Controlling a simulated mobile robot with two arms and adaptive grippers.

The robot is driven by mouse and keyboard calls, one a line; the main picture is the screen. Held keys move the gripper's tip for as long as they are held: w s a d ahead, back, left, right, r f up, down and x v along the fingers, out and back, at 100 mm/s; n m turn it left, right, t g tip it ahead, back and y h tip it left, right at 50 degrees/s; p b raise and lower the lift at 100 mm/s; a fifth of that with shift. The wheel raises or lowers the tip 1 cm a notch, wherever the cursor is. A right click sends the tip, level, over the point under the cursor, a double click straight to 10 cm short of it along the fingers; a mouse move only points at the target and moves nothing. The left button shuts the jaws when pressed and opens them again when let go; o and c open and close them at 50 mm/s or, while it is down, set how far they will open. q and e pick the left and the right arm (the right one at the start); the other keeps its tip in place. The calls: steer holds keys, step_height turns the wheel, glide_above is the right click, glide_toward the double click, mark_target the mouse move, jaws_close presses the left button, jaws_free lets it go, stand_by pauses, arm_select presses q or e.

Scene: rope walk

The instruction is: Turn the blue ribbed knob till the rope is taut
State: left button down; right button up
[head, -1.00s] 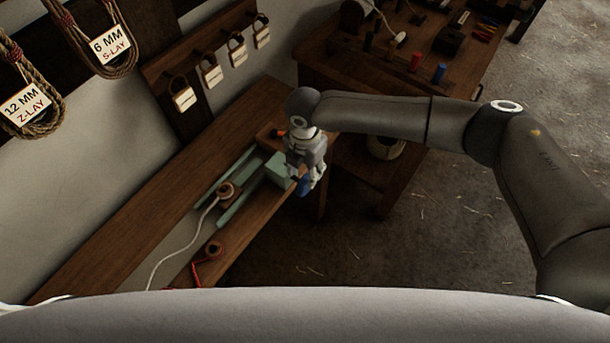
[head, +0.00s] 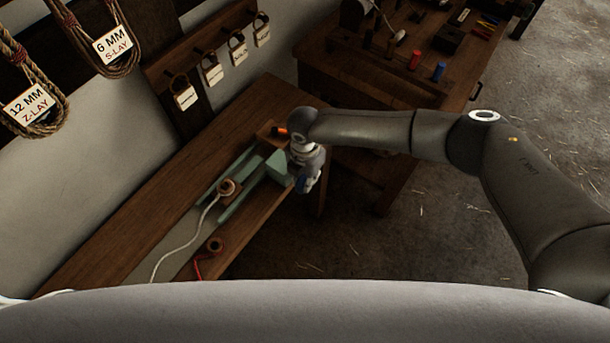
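The blue knob (head: 302,184) shows as a small dark blue patch at the right end of a pale green device (head: 279,167) on the wooden bench. Its ribs are too small to make out. My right gripper (head: 309,175) is at the knob, pointing down, and partly covers it. I cannot tell whether its fingers are closed on the knob. A white rope (head: 186,232) runs from a brown wooden piece (head: 227,187) on the green rails down to the lower left in a loose curve. My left gripper is not in view.
A red cord (head: 197,266) lies by a small wooden ring (head: 215,245) at the bench's front edge. A dark worktable (head: 345,70) with tools stands behind my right arm. Labelled rope coils (head: 37,108) and tagged padlocks (head: 213,73) hang on the wall. Open floor lies right of the bench.

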jaws_close()
steer(key=shift+w+d+f+b, duration=0.1)
steer(key=shift+f+b, duration=0.1)
steer(key=shift+b, duration=0.4)
steer(key=g+y+b, duration=0.1)
steer(key=b, duration=0.2)
steer(key=g+y+b, duration=0.1)
steer(key=g+b, duration=0.1)
steer(key=b, duration=0.1)
steer(key=w+g+y+b, duration=0.1)
steer(key=b, duration=0.3)
steer(key=shift+d+f+g+y, duration=0.25)
steer(key=shift+g+y, duration=0.05)
steer(key=shift+g, duration=0.1)
steer(key=shift+d+r+g+y+b, duration=0.1)
steer(key=shift+r+g+y+b, duration=0.2)
steer(key=shift+b, duration=0.7)
steer(key=o, duration=0.8)
jaws_free()
steer(key=shift+w, duration=0.1)
steer(key=v, duration=1.2)
